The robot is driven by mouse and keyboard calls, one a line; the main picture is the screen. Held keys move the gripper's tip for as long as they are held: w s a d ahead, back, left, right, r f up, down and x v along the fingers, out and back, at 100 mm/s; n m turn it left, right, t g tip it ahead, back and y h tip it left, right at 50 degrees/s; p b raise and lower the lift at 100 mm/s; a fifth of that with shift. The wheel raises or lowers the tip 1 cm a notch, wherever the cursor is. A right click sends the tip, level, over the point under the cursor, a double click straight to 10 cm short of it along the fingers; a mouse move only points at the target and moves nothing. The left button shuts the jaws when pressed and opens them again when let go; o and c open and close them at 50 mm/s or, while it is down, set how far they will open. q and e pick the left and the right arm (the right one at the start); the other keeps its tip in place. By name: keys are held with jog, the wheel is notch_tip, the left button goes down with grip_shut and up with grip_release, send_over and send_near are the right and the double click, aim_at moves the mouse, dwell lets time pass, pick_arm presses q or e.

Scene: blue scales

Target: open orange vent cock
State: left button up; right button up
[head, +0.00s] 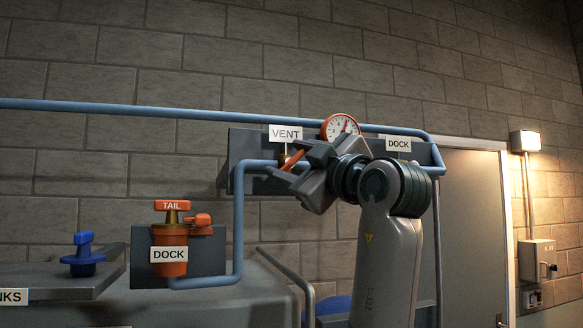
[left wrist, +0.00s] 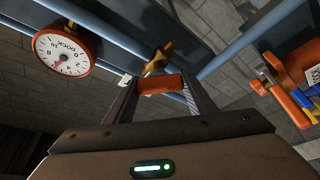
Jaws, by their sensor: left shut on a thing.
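The orange vent cock handle (head: 293,160) is at the blue pipe under the VENT sign (head: 285,133). It looks tilted in the head view. My left gripper (head: 297,168) is at the handle and shut on it. In the left wrist view, the orange handle (left wrist: 160,84) lies between the two fingers of my left gripper (left wrist: 163,92), with the brass cock body (left wrist: 158,58) just beyond it. The fingers hide part of the handle and the cock body in the head view. My right gripper is not in view.
A round gauge (head: 341,127) and a DOCK sign (head: 398,144) are close to my left wrist. A blue pipe (head: 180,108) runs along the wall. At lower left stand an orange TAIL valve (head: 171,236) and a blue valve (head: 83,258). A door (head: 470,220) is at right.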

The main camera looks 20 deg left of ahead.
pick_arm(q)
jog(key=n+g, duration=0.2)
jog(key=n, duration=0.2)
jog(key=n+g, duration=0.1)
jog(key=n, duration=0.1)
jog(key=n+h+p, duration=0.1)
jog(key=n, duration=0.2)
jog(key=shift+f+n+g, duration=0.15)
jog(key=shift+n+g, duration=0.15)
jog(key=shift+g, duration=0.1)
jog(key=o, duration=1)
jog(key=shift+o, duration=0.2)
jog(key=shift+a+f, duration=0.1)
jog(key=shift+a, duration=0.05)
